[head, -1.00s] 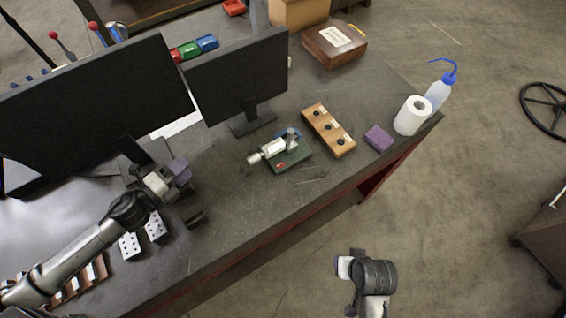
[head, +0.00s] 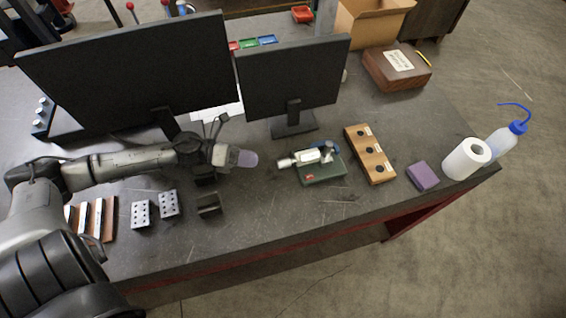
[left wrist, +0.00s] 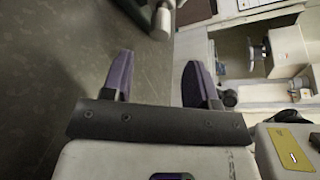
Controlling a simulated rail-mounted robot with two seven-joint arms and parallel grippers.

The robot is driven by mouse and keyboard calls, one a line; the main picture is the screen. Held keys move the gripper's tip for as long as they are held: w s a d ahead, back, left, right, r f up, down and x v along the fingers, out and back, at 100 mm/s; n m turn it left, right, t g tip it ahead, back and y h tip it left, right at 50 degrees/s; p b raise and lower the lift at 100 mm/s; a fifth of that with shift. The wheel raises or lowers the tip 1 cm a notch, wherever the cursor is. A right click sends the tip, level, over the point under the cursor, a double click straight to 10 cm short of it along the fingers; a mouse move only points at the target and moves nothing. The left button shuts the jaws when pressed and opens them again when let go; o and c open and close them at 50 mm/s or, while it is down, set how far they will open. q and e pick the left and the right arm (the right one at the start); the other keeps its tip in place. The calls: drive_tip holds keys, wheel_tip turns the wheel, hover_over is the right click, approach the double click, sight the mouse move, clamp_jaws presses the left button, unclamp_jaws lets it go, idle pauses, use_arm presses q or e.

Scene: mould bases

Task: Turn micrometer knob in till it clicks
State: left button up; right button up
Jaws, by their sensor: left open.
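The micrometer (head: 308,157) sits in a dark green stand (head: 322,172) on the bench, right of centre in the head view. Its grey knob (head: 285,163) points left, toward my left gripper. My left gripper (head: 250,158) is a short gap to the left of the knob, with nothing between its jaws. In the left wrist view the two purple fingers (left wrist: 158,80) stand apart. A grey cylindrical end (left wrist: 161,25) shows beyond them at the top; I cannot tell for certain that it is the knob. My right gripper is not in view.
Two monitors (head: 135,70) stand behind. A wooden block with holes (head: 370,155), a purple block (head: 423,176) and a paper roll (head: 466,159) are to the right. Perforated metal blocks (head: 169,204) and a dark block (head: 209,205) lie in front of the left arm. The bench front is clear.

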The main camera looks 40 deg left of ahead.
sight(283, 164)
use_arm(q)
drive_tip(key=x, duration=0.7)
drive_tip(key=shift+d+r+p, duration=0.1)
drive_tip(key=shift+p, duration=0.25)
drive_tip(key=shift+x, duration=1.2)
drive_tip(key=shift+c, duration=0.3)
